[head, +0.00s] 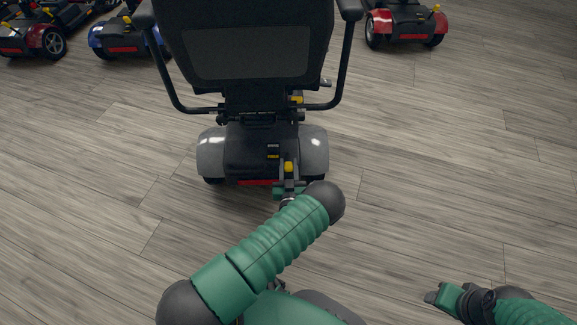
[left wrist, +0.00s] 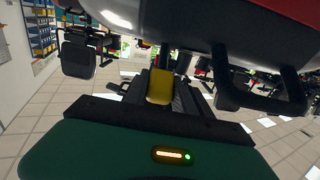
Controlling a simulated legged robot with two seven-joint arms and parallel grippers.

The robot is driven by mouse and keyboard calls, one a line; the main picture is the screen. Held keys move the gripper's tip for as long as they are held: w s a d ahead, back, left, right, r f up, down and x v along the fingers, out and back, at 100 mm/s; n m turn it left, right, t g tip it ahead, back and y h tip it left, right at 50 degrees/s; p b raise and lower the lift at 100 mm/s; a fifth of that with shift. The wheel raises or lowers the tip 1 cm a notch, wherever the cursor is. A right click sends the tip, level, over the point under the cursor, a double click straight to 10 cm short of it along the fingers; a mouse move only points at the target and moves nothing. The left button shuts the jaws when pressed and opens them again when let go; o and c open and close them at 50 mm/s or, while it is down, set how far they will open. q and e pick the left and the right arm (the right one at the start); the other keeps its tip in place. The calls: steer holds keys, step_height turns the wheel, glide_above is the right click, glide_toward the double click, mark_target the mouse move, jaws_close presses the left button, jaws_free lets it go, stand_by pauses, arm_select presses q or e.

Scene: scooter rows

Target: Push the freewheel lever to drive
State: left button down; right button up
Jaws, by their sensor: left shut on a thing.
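A scooter with grey rear fenders (head: 314,150) stands in front of me, its rear toward me. The freewheel lever (head: 288,167) has a yellow knob and stands at the rear, right of the middle. My left gripper (head: 288,183) is at the lever and shut on it. In the left wrist view the yellow knob (left wrist: 160,87) sits between the dark fingers. The lower part of the lever is hidden by the gripper. My right gripper (head: 436,296) hangs low at the right, away from the scooter; its jaws are too small to read.
The scooter's dark seat back (head: 250,54) and armrests rise above its rear. More scooters stand at the back: a red one (head: 405,22) at right, a blue one (head: 120,38) and another at left. The wooden floor (head: 460,150) is clear on both sides.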

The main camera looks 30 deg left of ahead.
arm_select(q)
steer(key=shift+r+p, duration=0.2)
steer(key=shift+p, duration=0.25)
steer(key=r+g+h+p, duration=0.1)
steer(key=p, duration=0.2)
steer(key=w+a+r+g+h+p, duration=0.1)
steer(key=g+p, duration=0.1)
steer(key=p, duration=0.2)
steer(key=w+r+g+h+p, duration=0.1)
steer(key=r+p, duration=0.1)
steer(key=p, duration=0.1)
steer(key=shift+w+a, duration=0.25)
steer(key=shift+a, duration=0.05)
steer(key=shift+w+a+g+h+p, duration=0.3)
steer(key=shift+g+h+p, duration=0.2)
steer(key=shift+g+p, duration=0.25)
steer(key=shift+w+a+r+g+h+p, duration=0.15)
steer(key=shift+w+a+g+h+p, duration=0.1)
steer(key=shift+w+g+h+p, duration=0.25)
steer(key=c, duration=1)
jaws_free()
steer(key=shift+w, duration=0.1)
steer(key=shift+c, duration=0.2)
